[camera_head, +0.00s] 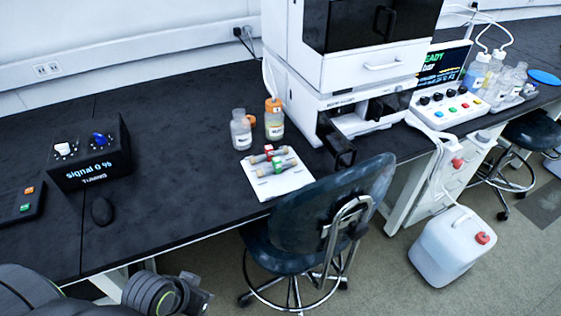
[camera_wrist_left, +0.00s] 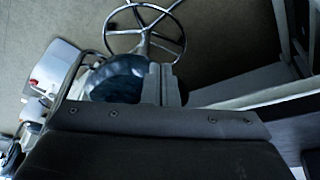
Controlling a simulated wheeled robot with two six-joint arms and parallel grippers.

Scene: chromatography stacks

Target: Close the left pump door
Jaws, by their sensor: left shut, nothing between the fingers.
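The white pump module (camera_head: 312,102) is the lower unit of the instrument stack on the bench. Its front has a dark recess, with a dark panel (camera_head: 388,107) on the right side. A black piece (camera_head: 341,151) juts out toward the bench's front edge at the left; it looks like the left door or its handle, swung out, but I cannot tell exactly. My left gripper (camera_wrist_left: 162,84) is shut and empty in the left wrist view, over the floor and a stool. It is well away from the pump. My right gripper is not in view.
A chair (camera_head: 330,205) stands before the pump. Two bottles (camera_head: 273,118) and a white board (camera_head: 278,179) with columns sit left of it. A control panel (camera_head: 445,108) and bottles are at right. A white canister (camera_head: 452,247) stands on the floor.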

